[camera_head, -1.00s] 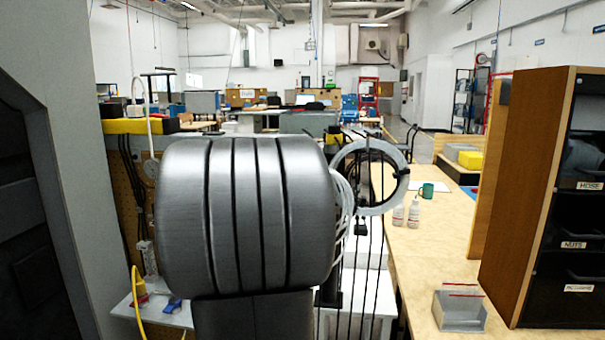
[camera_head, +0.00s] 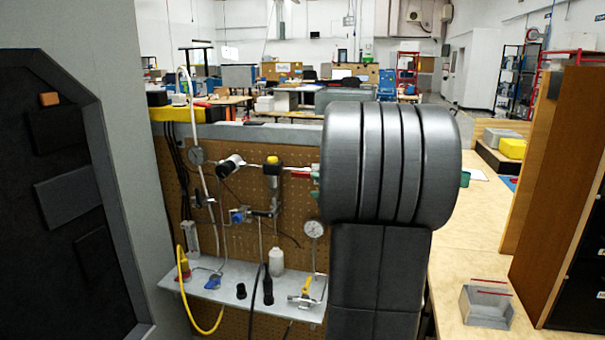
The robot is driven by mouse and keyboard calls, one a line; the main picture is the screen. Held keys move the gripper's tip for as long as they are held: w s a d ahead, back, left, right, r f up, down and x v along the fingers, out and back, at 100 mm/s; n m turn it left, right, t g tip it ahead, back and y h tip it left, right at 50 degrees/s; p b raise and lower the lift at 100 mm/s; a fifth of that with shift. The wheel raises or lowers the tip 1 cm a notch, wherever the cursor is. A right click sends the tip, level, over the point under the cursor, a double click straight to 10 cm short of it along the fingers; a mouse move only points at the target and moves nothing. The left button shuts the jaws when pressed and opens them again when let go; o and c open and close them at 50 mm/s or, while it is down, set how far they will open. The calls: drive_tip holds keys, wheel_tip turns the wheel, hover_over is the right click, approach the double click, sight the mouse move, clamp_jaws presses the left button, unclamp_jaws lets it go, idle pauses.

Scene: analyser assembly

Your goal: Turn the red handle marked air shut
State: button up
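A small red piece (camera_head: 301,174) shows on the pipework of the brown pegboard (camera_head: 250,179), just left of my grey arm, which may hide part of it. Another red part (camera_head: 184,271) sits at the left end of the shelf, by a yellow hose. I can read no "air" mark on either, so I cannot tell which is the named handle or how it is turned. My gripper is not in view; only a thick grey part of my arm shows, right of the pegboard.
A grey shelf (camera_head: 238,289) below the pegboard holds a white bottle (camera_head: 276,261), black fittings and a yellow-handled valve (camera_head: 306,291). A round gauge (camera_head: 314,229) is beside my arm. A wooden bench (camera_head: 462,258) with a grey bin (camera_head: 487,306) is at right.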

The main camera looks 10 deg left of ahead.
sight(300, 176)
drive_tip(key=p+x, duration=0.2)
drive_tip(key=x, duration=0.8)
clamp_jaws()
